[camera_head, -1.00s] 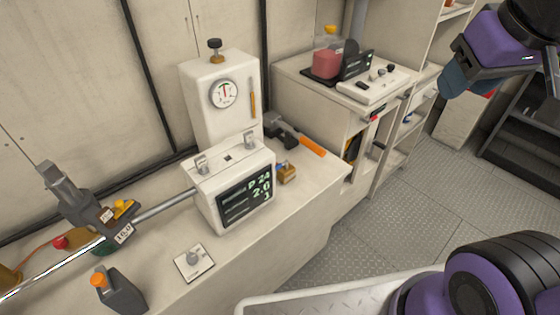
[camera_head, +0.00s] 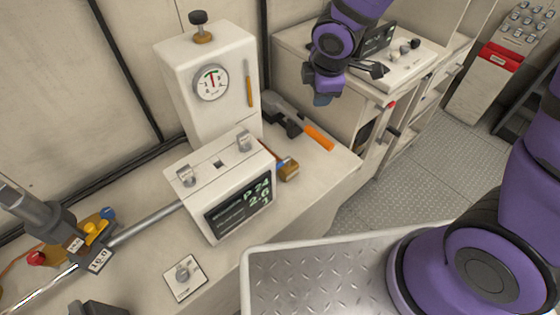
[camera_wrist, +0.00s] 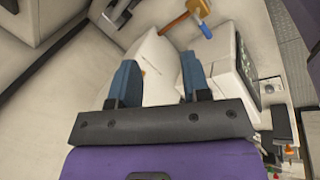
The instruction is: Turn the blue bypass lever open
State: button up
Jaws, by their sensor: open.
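A small brass valve body (camera_head: 289,171) sits on the bench at the right end of the white box with the screen. In the wrist view the brass body (camera_wrist: 198,8) shows at the top with a short blue lever (camera_wrist: 204,30) sticking out of it. My gripper (camera_head: 322,99) is in the air, up and right of the valve in the head view, its blue fingers partly hidden by the wrist. In the wrist view the gripper (camera_wrist: 156,82) has its fingers apart with nothing between them, and the lever is beyond them, clear of both.
The white box with a screen (camera_head: 220,165) and the tall gauge housing (camera_head: 190,115) stand near the valve. An orange-handled tool (camera_head: 318,138) lies behind it. A pipe with yellow, red and blue knobs (camera_head: 92,229) is far left. A metal tray (camera_head: 300,280) is in front.

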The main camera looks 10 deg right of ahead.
aim_at(279, 164)
jog(key=shift+s+a+f+n+g+y, duration=0.3)
jog(key=shift+a+f+n, duration=1.05)
jog(key=shift+f, duration=2.65)
jog(key=shift+s+a+f+n+g+y, duration=0.2)
jog(key=shift+a+f+n, duration=1.1)
jog(key=shift+f, duration=2.65)
jog(key=shift+s+a+f+n+g+y, duration=0.2)
jog(key=shift+a+f+n+g, duration=0.45)
jog(key=shift+a+f, duration=2.35)
jog(key=shift+d+f, duration=1)
jog(key=shift+d, duration=0.05)
grip_shut()
